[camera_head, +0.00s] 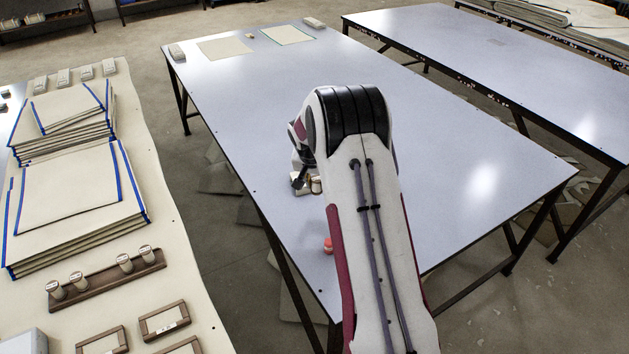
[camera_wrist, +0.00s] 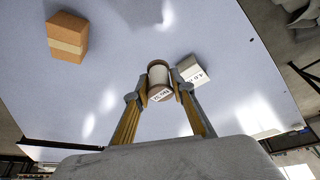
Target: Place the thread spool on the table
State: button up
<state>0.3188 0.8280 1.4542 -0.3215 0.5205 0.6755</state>
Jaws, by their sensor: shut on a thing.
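The thread spool (camera_wrist: 158,75), a pale cylinder with a printed label, sits between the two fingers of my gripper (camera_wrist: 162,92) in the wrist view. The fingers are shut on its sides. In the head view, the spool (camera_head: 316,185) shows just left of my arm, near the left edge of the blue-grey table (camera_head: 470,130). My arm hides most of the gripper there. I cannot tell whether the spool touches the tabletop.
A white labelled block (camera_wrist: 196,72) and a brown box (camera_wrist: 67,36) show in the wrist view. A small coral-red object (camera_head: 328,245) is near the table's left edge. A rack (camera_head: 107,281) holding several spools stands on the left table. The table's right part is clear.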

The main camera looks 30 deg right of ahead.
jog(key=shift+w+n, duration=0.1)
jog(key=shift+n, duration=0.2)
dwell(0.4)
jog(key=shift+a+f, duration=0.2)
jog(key=shift+f, duration=0.05)
jog(key=s+a+r+n+y, duration=0.1)
jog(key=s+a+r+n, duration=0.1)
jog(key=s+a, duration=0.3)
jog(key=s+a+r+n+t+y, duration=0.1)
jog(key=s+a+r+n, duration=0.2)
jog(key=s+a, duration=0.3)
jog(key=s+a+r+n+y, duration=0.1)
jog(key=s+a+r, duration=0.3)
jog(key=a, duration=1)
jog(key=shift+s+n, duration=0.9)
jog(key=shift+s, duration=0.3)
jog(key=s+f, duration=0.4)
jog(key=f, duration=0.1)
jog(key=shift+s+f, duration=0.3)
